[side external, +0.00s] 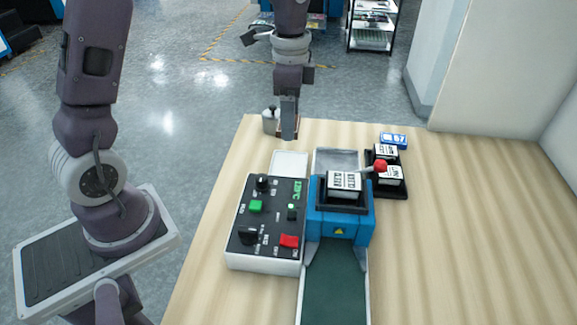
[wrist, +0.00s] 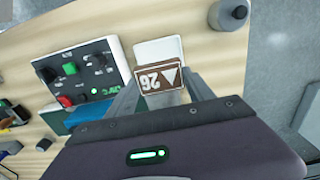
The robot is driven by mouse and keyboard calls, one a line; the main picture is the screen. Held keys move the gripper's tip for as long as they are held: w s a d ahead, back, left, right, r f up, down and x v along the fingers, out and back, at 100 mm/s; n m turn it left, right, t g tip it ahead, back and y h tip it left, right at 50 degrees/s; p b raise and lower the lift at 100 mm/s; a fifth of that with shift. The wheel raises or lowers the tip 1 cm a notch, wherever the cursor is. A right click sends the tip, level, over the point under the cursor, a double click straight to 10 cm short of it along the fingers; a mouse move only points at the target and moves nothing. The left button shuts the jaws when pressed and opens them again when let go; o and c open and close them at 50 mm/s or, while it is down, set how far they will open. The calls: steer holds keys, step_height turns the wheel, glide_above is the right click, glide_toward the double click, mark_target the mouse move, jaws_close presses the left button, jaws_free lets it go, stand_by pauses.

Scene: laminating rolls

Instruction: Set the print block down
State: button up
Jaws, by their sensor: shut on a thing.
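In the side view my gripper (side external: 289,122) points down near the table's far edge, beside a grey pot. Only a thin brown-red edge of the block (side external: 280,128) shows there, mostly hidden by the finger. I cannot tell its height above the table. A white plate (side external: 290,163) lies behind the control box; in the wrist view it (wrist: 158,50) is just beyond the block.
The control box (side external: 266,225) has green and red buttons. Right of it stands a blue machine (side external: 330,224) with a labelled block in a black holder and a red-knobbed lever (side external: 379,166). More labelled blocks (side external: 389,176) and a blue one (side external: 393,140) lie behind right. The right of the table is clear.

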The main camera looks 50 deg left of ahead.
mark_target(290, 167)
step_height(290, 167, down, 11)
steer(key=shift+r, duration=0.1)
stand_by(0.3)
steer(key=o, duration=1.3)
steer(key=shift+o, duration=0.2)
